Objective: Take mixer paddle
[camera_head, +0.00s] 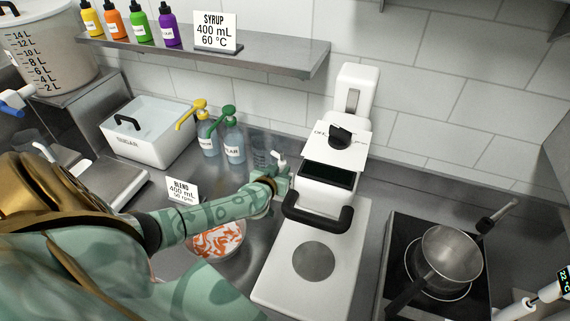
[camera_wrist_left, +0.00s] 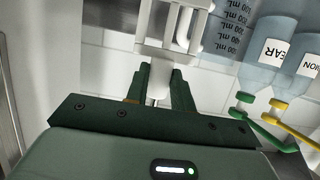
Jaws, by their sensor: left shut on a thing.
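The mixer paddle is white, with a frame of bars and a thin stem. In the left wrist view the paddle (camera_wrist_left: 172,40) stands up from between my dark green fingers, and its top is cut off by the frame edge. My left gripper (camera_wrist_left: 160,88) is shut on its stem. In the head view my left gripper (camera_head: 277,182) is beside the white machine (camera_head: 321,190), on its left, and only a small white part of the paddle (camera_head: 279,158) shows above it. My right gripper is out of view.
The white machine has a black handle (camera_head: 318,222) and a round grey disc on its base. A bowl of orange-and-white pieces (camera_head: 228,241) lies partly under my left arm. Squeeze-pump bottles (camera_head: 233,145) and a sugar bin (camera_head: 150,130) stand behind. A pot (camera_head: 452,253) is at right.

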